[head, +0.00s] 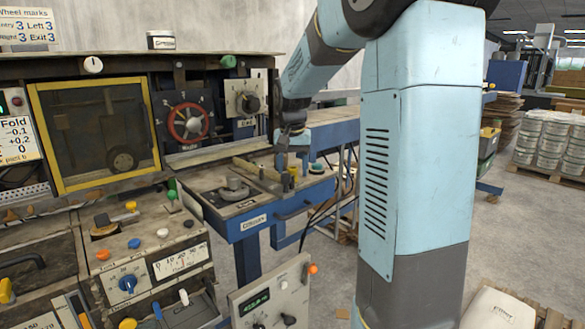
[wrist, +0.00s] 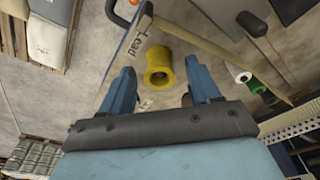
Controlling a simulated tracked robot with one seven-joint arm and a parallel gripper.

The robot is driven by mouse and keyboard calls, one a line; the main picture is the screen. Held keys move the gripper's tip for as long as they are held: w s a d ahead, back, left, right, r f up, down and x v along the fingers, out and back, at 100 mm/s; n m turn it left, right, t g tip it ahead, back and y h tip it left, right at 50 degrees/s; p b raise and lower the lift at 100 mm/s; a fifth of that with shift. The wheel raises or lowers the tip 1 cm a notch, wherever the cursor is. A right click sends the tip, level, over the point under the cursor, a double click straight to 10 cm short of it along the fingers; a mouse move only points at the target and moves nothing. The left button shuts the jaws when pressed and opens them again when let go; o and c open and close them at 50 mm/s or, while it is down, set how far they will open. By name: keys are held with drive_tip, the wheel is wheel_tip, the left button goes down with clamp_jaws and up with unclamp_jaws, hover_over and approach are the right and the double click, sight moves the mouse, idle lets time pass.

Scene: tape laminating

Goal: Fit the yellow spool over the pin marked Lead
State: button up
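The yellow spool (wrist: 158,66) is in the wrist view, its open end facing the camera. It lies between the two blue fingers of my gripper (wrist: 157,64), with a clear gap on each side. The gripper is open and holds nothing. A tag reading "Lead" (wrist: 136,44) is just left of the spool. I cannot make out the Lead pin, nor whether the spool is around it. In the head view my gripper (head: 291,140) points down over the blue bench (head: 242,228), with a small yellow piece below it that looks like the spool.
In the head view, a control panel with a red handwheel (head: 187,121) stands left of the arm.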

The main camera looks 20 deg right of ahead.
drive_tip(key=shift+r, duration=0.1)
wheel_tip(320, 180, up, 13)
drive_tip(key=s, duration=0.1)
drive_tip(key=shift+s+a+r, duration=0.2)
drive_tip(key=shift+s+a, duration=0.15)
drive_tip(key=shift+a, duration=0.1)
idle(0.8)
drive_tip(key=s+a+f+n+t, duration=0.1)
drive_tip(key=s+a+f, duration=0.1)
drive_tip(key=s, duration=0.6)
drive_tip(key=s+a+f+n+t, duration=0.1)
drive_tip(key=s+a+f+n, duration=0.1)
drive_tip(key=s+f, duration=0.3)
drive_tip(key=s+a+f+n+t, duration=0.2)
drive_tip(key=s+a+f, duration=0.1)
drive_tip(key=s, duration=1)
drive_tip(key=shift+s+a+f+y, duration=0.2)
drive_tip(key=shift+a+f+y, duration=0.05)
drive_tip(key=shift+a+y, duration=0.15)
